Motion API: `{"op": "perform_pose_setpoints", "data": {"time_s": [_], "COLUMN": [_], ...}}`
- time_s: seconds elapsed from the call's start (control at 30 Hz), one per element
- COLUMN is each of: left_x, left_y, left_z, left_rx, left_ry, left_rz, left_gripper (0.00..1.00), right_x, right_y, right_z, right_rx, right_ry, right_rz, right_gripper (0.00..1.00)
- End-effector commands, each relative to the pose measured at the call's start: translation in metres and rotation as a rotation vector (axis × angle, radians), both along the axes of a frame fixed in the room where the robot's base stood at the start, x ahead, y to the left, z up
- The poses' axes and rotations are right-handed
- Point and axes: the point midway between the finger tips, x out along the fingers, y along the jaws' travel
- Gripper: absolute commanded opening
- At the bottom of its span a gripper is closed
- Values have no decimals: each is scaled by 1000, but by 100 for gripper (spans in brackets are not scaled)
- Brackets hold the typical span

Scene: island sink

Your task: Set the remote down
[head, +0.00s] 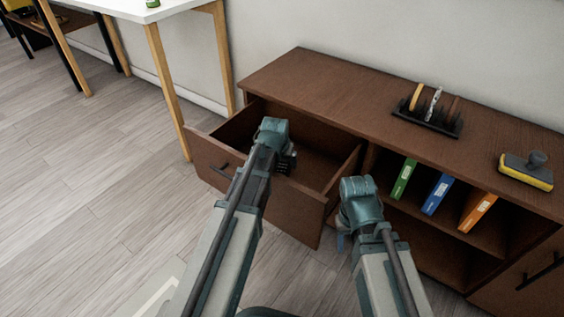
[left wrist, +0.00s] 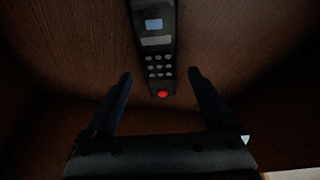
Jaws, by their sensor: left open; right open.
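The remote (left wrist: 156,45) is black, with a small screen, grey buttons and a red button. In the left wrist view it lies on brown wood inside the open drawer (head: 275,205). My left gripper (left wrist: 160,78) is open, its fingertips either side of the remote's red-button end, with gaps on both sides. In the head view my left gripper (head: 287,163) is over the drawer, and my arm hides much of the inside; I cannot make out the remote there. My right gripper (head: 342,238) is in front of the cabinet, open, nothing seen in it; its fingers are partly hidden.
The brown cabinet (head: 330,85) carries a dark rack (head: 428,120) and a yellow-grey brush or sponge (head: 526,170) on top. Green (head: 403,180), blue (head: 437,194) and orange (head: 477,211) binders stand on its open shelf. A white table (head: 130,8) is at the left. The left floor is clear.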

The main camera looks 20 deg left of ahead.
Motion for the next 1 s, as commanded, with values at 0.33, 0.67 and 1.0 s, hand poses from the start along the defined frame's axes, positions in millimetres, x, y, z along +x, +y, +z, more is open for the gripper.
{"op": "perform_pose_setpoints", "data": {"time_s": [0.33, 0.67, 1.0], "left_x": [0, -16, -37], "left_y": [0, -1, -2], "left_z": [11, 54, 105], "left_rx": [0, 0, 0], "left_ry": [0, 0, 0], "left_rz": [0, 0, 0], "left_gripper": [89, 89, 89], "right_x": [0, 0, 0], "right_y": [0, 0, -1], "right_z": [11, 54, 106], "right_rx": [0, 0, -7], "right_ry": [0, 1, 1], "right_rz": [2, 10, 4], "right_gripper": [50, 50, 50]}}
